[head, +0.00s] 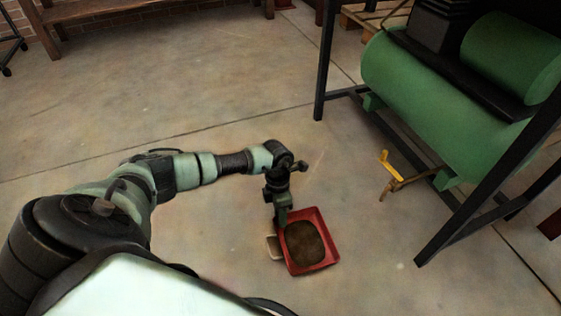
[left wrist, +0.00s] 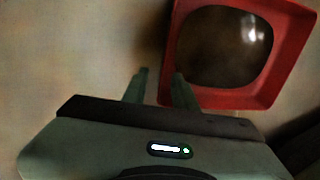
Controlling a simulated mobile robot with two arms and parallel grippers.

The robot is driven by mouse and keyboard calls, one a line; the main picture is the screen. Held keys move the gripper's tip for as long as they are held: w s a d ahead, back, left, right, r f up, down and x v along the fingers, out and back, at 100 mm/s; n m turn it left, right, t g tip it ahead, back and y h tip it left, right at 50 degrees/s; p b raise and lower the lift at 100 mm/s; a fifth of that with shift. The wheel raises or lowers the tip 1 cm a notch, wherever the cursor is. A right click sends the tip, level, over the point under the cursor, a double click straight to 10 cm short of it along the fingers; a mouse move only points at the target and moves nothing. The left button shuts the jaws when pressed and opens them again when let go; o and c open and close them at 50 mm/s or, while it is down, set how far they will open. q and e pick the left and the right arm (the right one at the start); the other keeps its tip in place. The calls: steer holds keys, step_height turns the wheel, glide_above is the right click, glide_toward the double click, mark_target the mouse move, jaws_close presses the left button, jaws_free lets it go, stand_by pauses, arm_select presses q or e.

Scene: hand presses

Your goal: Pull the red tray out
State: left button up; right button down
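The red tray (head: 331,240) is in the lower middle of the head view, square with a dark brown, rounded inside. It appears to rest on the concrete floor. A small pale loop-shaped part shows at its left side. In the left wrist view the tray (left wrist: 232,98) fills the upper right. My left gripper (head: 281,222) points down at the tray's upper left edge. In the wrist view its fingers (left wrist: 160,75) are apart, one over the near left corner of the rim, the other left of the tray. Contact cannot be told. My right gripper is not in view.
A green compressor tank (head: 430,95) in a black metal frame (head: 327,55) stands at the right, with a frame leg near the tray. A yellow-handled valve (head: 388,165) sticks out below it. A wooden bench (head: 95,8) is at the back. The middle floor is clear.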

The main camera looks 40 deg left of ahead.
arm_select(q)
step_height(320, 180, up, 8)
steer(key=a+p, duration=0.1)
steer(key=p, duration=0.4)
steer(key=shift+w+f, duration=0.2)
steer(key=shift+w, duration=0.15)
steer(key=shift+d, duration=0.1)
